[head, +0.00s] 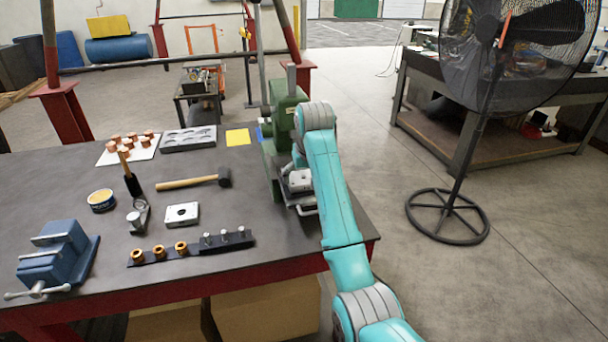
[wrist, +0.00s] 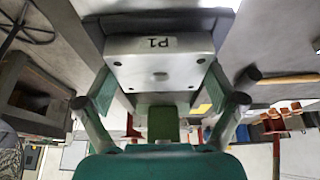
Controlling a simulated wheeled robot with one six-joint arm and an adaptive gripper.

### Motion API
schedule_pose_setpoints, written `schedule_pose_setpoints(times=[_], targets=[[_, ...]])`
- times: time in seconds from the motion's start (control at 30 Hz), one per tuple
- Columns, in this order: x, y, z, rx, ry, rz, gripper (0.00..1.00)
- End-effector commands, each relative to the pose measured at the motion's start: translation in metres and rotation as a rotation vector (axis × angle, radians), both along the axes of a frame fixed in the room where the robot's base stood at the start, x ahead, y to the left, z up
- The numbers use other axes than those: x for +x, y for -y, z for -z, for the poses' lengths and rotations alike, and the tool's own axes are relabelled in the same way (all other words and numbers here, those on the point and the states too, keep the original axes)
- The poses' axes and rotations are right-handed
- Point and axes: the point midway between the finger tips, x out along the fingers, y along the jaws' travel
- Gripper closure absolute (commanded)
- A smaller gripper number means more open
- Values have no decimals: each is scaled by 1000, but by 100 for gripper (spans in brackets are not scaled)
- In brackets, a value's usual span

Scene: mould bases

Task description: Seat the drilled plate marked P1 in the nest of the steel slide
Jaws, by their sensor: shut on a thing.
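The drilled plate marked P1 (wrist: 130,67) is pale metal with small dark holes, and its label faces my camera in the wrist view. My gripper (wrist: 160,88) is shut on it, one finger at each side edge. In the head view the plate (head: 299,180) shows beside my wrist, at the green press (head: 283,122) on the table's right side. Grey metal of the slide (head: 303,199) shows just below the plate. My arm and the plate hide the nest, and I cannot tell whether the plate touches it.
Another pale plate with a central hole (head: 182,214) lies on the table (head: 236,268). A mallet (head: 190,182), a blue vise (head: 58,258), a dark rail with bushings and pins (head: 215,246) and a grey tray (head: 188,138) lie left of the press. A fan stands at right.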

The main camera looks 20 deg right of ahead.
Motion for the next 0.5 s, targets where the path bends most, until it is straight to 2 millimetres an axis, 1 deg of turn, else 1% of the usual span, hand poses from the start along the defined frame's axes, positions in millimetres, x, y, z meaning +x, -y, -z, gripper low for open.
schedule_pose_setpoints(times=[0.5], targets=[[0,0,4,0,2,0,59]])
